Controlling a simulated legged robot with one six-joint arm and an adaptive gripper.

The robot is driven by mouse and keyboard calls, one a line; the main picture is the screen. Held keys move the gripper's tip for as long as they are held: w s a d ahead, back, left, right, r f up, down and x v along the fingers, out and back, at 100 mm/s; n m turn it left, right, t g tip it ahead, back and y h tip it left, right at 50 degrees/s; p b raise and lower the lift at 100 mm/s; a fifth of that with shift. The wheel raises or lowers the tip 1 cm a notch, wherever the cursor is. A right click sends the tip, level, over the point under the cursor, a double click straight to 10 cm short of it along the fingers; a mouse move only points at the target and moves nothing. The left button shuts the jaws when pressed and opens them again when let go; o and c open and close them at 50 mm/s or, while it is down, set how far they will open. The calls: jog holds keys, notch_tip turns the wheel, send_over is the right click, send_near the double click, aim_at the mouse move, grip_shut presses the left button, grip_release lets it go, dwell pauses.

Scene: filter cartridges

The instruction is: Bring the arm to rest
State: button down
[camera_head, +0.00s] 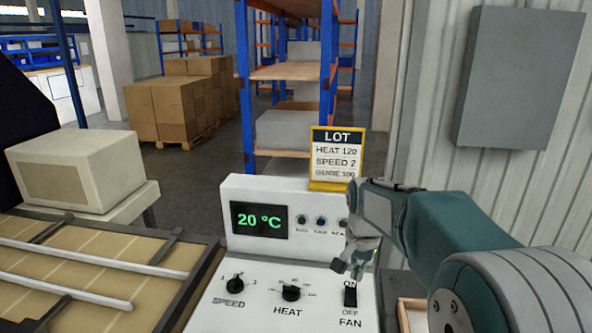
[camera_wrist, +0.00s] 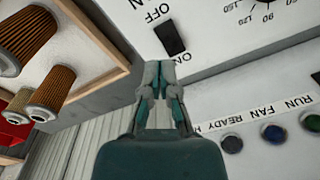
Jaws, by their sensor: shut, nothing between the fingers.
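My gripper (camera_head: 350,267) is shut and empty, pointing down over the right part of the white control panel (camera_head: 235,315), just above the black FAN switch (camera_head: 350,297). In the wrist view its closed fingertips (camera_wrist: 159,66) lie beside the FAN switch (camera_wrist: 169,38). I cannot tell whether they touch the panel. My arm reaches in from the right and hides part of the panel's upright face. The green display (camera_head: 259,220) reads 20 °C. The SPEED knob (camera_head: 235,283) and HEAT knob (camera_head: 291,293) are left of the switch.
A yellow-framed LOT card (camera_head: 335,158) stands behind the panel. Pleated filter cartridges (camera_wrist: 54,92) lie in a wooden-edged tray (camera_wrist: 92,30). A conveyor (camera_head: 100,273) and beige box (camera_head: 82,168) are left. A grey cabinet (camera_head: 518,77) hangs on the right wall.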

jog(key=s+r+n+t, duration=0.2)
jog(key=s+n, duration=0.1)
jog(key=s, duration=0.9)
jog(key=s+r+n+t, duration=0.2)
jog(key=s+n+t, duration=0.1)
jog(key=s, duration=1)
jog(key=shift+r+n, duration=0.15)
jog(key=shift+n, duration=0.65)
